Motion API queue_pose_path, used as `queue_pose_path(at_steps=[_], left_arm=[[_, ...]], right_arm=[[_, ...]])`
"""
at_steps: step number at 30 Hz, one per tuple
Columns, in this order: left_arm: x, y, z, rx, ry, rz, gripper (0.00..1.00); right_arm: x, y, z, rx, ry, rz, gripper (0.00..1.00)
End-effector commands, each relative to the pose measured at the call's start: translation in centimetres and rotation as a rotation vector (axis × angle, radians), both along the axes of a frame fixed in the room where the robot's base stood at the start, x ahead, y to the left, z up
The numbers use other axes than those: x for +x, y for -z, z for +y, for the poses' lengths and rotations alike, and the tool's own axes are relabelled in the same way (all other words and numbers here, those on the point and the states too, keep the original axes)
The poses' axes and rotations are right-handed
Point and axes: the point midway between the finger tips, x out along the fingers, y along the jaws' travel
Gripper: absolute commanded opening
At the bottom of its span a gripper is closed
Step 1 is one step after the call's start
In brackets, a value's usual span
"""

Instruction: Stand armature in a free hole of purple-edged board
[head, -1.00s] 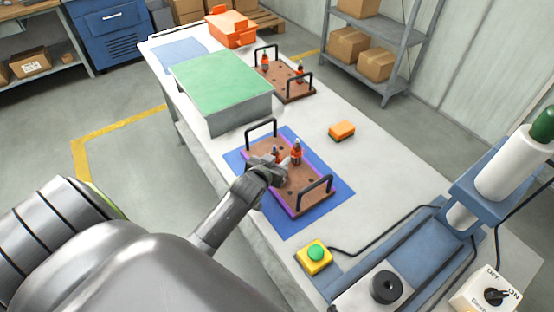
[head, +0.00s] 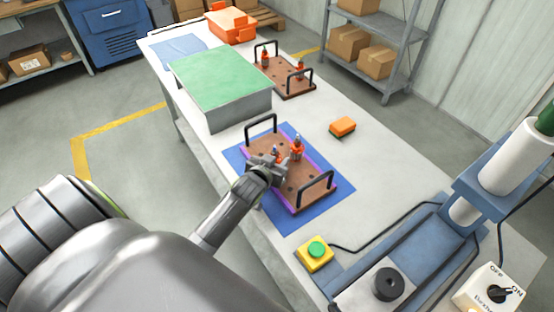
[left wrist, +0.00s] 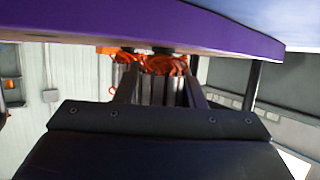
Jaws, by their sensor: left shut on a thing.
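The purple-edged board (head: 308,184) is brown with several holes and a black handle at each end. It lies on a blue mat on the table, and its purple edge (left wrist: 150,25) crosses the top of the left wrist view. My left gripper (head: 273,163) is at the board's near long side, shut on an armature (head: 276,153) with orange windings. This armature (left wrist: 160,88) shows between the fingers in the left wrist view. It looks roughly upright; whether its lower end is in a hole is hidden. Another armature (head: 297,149) stands on the board just to the right. My right gripper is not in view.
A second brown board (head: 287,88) with armatures stands farther back. A yellow button box (head: 315,254) and a blue machine (head: 480,185) are at the front right.

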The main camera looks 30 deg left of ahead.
Motion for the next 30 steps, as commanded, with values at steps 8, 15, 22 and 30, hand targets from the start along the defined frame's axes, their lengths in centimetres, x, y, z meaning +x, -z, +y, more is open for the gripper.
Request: queue_pose_path(at_steps=[8, 15, 22, 30], left_arm=[[0.0, -0.1, 0.0, 0.0, 0.001, -0.002, 0.44], [0.0, 0.0, 0.0, 0.0, 0.0, -0.001, 0.61], [-0.2, 0.0, 0.0, 0.0, 0.0, 0.001, 0.61], [-3.2, -1.2, -0.5, -0.001, 0.0, 0.001, 0.61]], right_arm=[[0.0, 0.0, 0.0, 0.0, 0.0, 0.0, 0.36], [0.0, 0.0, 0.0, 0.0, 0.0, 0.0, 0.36], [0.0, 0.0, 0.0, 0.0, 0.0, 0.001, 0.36], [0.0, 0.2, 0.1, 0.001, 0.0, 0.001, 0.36]])
